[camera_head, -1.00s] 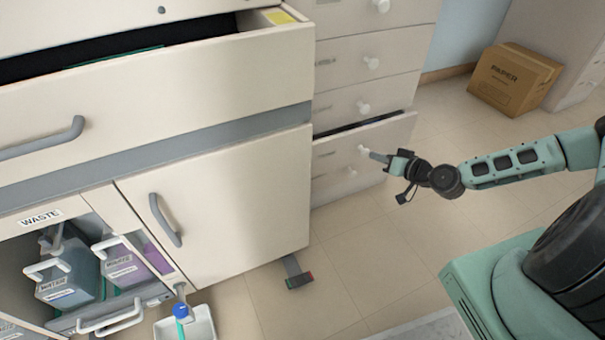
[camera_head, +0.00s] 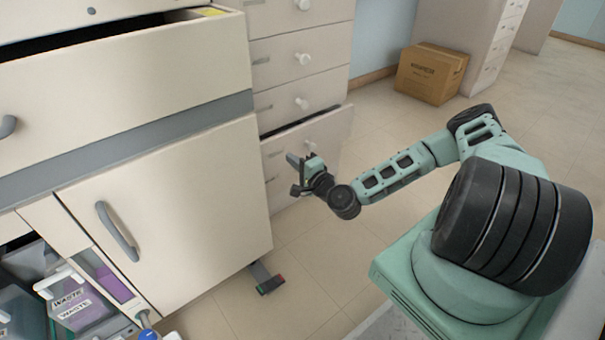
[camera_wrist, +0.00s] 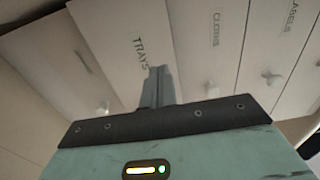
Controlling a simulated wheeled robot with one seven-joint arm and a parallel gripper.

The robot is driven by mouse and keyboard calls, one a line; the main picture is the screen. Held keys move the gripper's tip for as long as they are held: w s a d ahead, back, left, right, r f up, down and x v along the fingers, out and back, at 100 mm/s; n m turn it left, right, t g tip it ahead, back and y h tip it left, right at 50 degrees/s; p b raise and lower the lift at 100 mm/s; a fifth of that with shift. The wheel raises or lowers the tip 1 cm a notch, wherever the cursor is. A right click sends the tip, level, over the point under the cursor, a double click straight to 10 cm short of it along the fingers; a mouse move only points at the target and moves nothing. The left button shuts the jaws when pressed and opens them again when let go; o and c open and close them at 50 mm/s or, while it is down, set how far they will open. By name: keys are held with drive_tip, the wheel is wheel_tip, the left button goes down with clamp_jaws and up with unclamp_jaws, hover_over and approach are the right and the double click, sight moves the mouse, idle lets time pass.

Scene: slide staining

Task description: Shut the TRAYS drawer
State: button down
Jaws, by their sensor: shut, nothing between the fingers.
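The TRAYS drawer (camera_head: 330,132) is the slightly open drawer low in the cabinet right of the large bench unit. A dark gap shows along its top edge, and its front stands out from the drawers above. In the wrist view the TRAYS drawer front (camera_wrist: 118,30) is seen turned, with its label beside my fingertips. My gripper (camera_head: 291,158) is shut and empty, its fingers at the drawer front; it also shows in the wrist view (camera_wrist: 159,72). I cannot tell whether the tips touch the front.
Closed drawers (camera_head: 300,60) with white knobs lie above. The bench unit at left has a large open drawer (camera_head: 130,75) and a closed cupboard door (camera_head: 170,200). A cardboard box (camera_head: 430,75) sits on the floor at the back. Floor right of the cabinet is free.

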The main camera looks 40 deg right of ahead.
sight(275, 146)
drive_tip(key=w+b, duration=0.1)
drive_tip(key=w, duration=0.3)
drive_tip(key=shift+w+f+b, duration=0.2)
drive_tip(key=shift+w+b, duration=0.15)
drive_tip(key=shift+b, duration=0.05)
drive_tip(key=shift+w+a+r, duration=0.1)
drive_tip(key=shift+w+r, duration=0.1)
drive_tip(key=shift+w, duration=0.6)
drive_tip(key=w, duration=0.4)
drive_tip(key=shift+a+b, duration=0.1)
drive_tip(key=shift+b, duration=0.25)
drive_tip(key=shift+w+r, duration=0.1)
drive_tip(key=shift+w, duration=0.3)
